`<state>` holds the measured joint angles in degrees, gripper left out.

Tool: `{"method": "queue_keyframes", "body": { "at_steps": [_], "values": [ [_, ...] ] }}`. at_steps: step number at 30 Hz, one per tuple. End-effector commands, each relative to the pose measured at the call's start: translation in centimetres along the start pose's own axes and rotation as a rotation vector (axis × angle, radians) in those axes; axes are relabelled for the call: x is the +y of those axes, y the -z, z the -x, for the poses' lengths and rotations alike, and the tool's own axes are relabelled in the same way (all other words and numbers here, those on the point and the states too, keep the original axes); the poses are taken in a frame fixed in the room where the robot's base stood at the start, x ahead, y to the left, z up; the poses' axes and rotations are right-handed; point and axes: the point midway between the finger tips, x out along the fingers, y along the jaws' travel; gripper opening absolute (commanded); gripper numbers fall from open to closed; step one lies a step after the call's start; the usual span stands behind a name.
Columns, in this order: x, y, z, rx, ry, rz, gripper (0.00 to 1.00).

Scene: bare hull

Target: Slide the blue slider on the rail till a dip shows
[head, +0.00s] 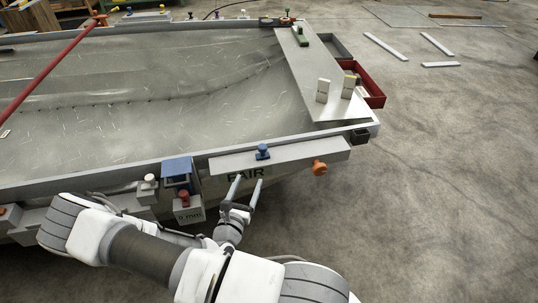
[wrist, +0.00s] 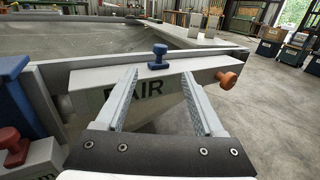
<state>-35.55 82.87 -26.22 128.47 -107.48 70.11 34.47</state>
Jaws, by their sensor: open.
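The blue slider (head: 262,152) is a small knob standing upright on top of the pale grey rail (head: 310,151), left of the rail's middle. In the wrist view the blue slider (wrist: 159,56) stands just beyond my fingertips, between them in the picture. The rail (wrist: 205,72) bears the letters "AIR", partly hidden by a finger. My gripper (head: 248,179) is open and empty, in front of the rail and below the slider in the picture. Its two fingers also show in the wrist view (wrist: 160,76), spread to either side of the slider. No dip is visible on the rail.
An orange knob (head: 319,168) sticks out of the rail's front near its right end. A blue box-like part (head: 177,170) and a red knob (head: 183,197) stand left of the rail. White blocks (head: 336,89) stand on the panel behind.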

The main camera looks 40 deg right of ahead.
Motion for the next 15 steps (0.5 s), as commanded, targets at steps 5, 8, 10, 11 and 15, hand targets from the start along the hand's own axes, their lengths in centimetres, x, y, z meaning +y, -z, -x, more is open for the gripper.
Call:
{"method": "queue_keyframes", "body": {
  "at_steps": [5, 8, 10, 11, 15],
  "values": [
    [0.2, -0.1, -0.2, 0.0, 0.003, -0.003, 0.7],
    [0.1, 0.0, -1.5, -0.001, 0.006, -0.004, 0.7],
    [0.1, 0.0, -2.8, -0.002, 0.005, -0.003, 0.7],
    [0.1, 0.0, -3.4, -0.002, 0.005, -0.003, 0.7],
    [0.1, 0.1, -6.5, -0.002, 0.005, -0.003, 0.7]
  ]
}}
